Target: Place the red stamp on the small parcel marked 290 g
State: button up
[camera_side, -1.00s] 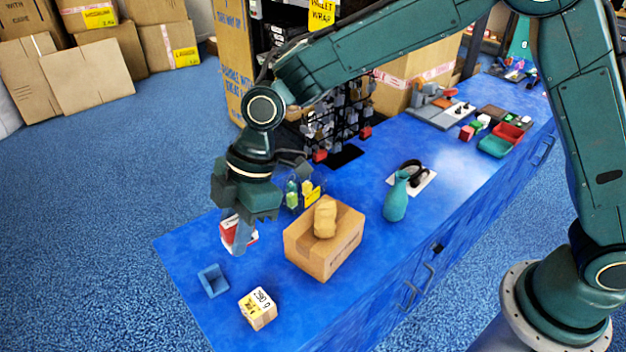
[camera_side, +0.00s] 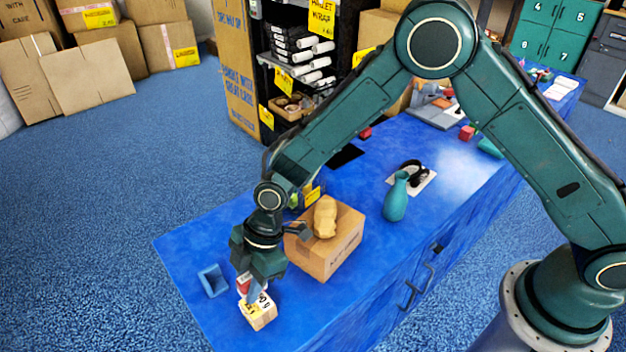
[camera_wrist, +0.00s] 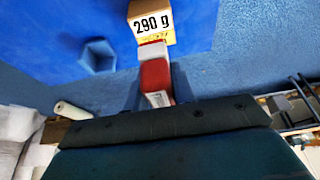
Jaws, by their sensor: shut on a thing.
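The small parcel (camera_side: 258,318) is a light tan box with a white and yellow label, near the front left of the blue bench. It also shows in the wrist view (camera_wrist: 153,12), where its label reads 290 g. My gripper (camera_side: 254,291) is shut on the red stamp (camera_side: 243,284), right at the parcel in the side view. In the wrist view the stamp (camera_wrist: 155,75) is red with white ends, and its far end overlaps the parcel's near edge. I cannot tell whether the stamp touches the parcel. My fingers partly hide the stamp.
A small blue open holder (camera_side: 212,281) stands left of the parcel. A larger carton (camera_side: 322,253) with a tan lump (camera_side: 325,217) on top stands behind and right of my gripper. A teal bottle (camera_side: 396,197) stands farther right. The bench's front left corner is clear.

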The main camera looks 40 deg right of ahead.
aim_at(254, 305)
jog(key=shift+f, duration=2.15)
jog(key=shift+f, duration=0.15)
jog(key=o, duration=1)
jog(key=shift+v, duration=6.2)
